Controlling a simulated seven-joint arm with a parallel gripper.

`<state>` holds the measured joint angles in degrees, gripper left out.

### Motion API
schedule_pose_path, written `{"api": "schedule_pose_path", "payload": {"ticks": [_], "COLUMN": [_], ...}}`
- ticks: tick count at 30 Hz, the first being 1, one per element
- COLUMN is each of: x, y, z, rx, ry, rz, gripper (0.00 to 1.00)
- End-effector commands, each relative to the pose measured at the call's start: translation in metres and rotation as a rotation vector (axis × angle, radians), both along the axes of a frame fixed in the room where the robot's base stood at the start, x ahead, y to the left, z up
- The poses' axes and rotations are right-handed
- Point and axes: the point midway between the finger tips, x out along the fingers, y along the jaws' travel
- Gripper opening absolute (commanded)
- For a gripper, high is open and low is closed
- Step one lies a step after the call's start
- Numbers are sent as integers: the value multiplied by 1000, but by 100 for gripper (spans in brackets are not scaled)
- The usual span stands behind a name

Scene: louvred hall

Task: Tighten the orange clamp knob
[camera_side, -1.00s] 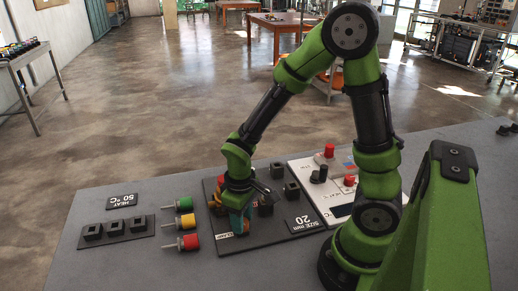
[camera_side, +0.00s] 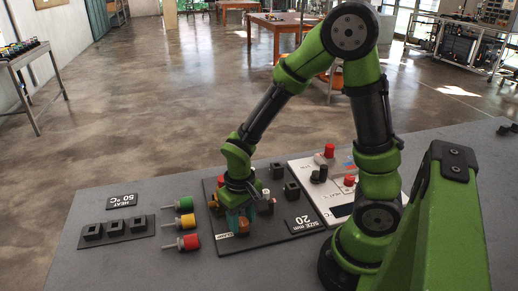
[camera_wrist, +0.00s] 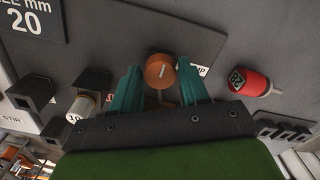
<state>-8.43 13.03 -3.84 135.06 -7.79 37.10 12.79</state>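The orange clamp knob (camera_wrist: 159,72) is a round orange cap with a pale slot mark on its face. In the wrist view it lies between the tips of my two teal fingers, with a gap on each side. My gripper (camera_side: 238,221) is open, pointing down at the dark board (camera_side: 279,226); the knob shows low beside the fingers in the side view (camera_side: 243,228). A white label beside the knob is partly hidden by the right finger. I cannot tell how far the fingertips reach down around the knob.
Black square sockets (camera_side: 292,188) and a white-topped cylinder (camera_wrist: 82,106) stand near the gripper. A "SIZE mm 20" plate (camera_side: 304,223) lies on the board. Green, yellow and red-capped plugs (camera_side: 189,242) lie to the left. A white panel (camera_side: 334,200) with red knobs is at right.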

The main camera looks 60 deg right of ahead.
Motion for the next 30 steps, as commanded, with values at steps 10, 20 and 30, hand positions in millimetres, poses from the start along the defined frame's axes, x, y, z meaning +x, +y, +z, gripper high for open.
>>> {"api": "schedule_pose_path", "payload": {"ticks": [10, 20, 30], "x": [0, 2, 1], "y": [0, 0, 0], "z": [0, 37, 120], "rx": [0, 0, 0], "ry": [-1, -10, -9], "rz": [4, 5, 3], "gripper": [63, 63, 63]}}
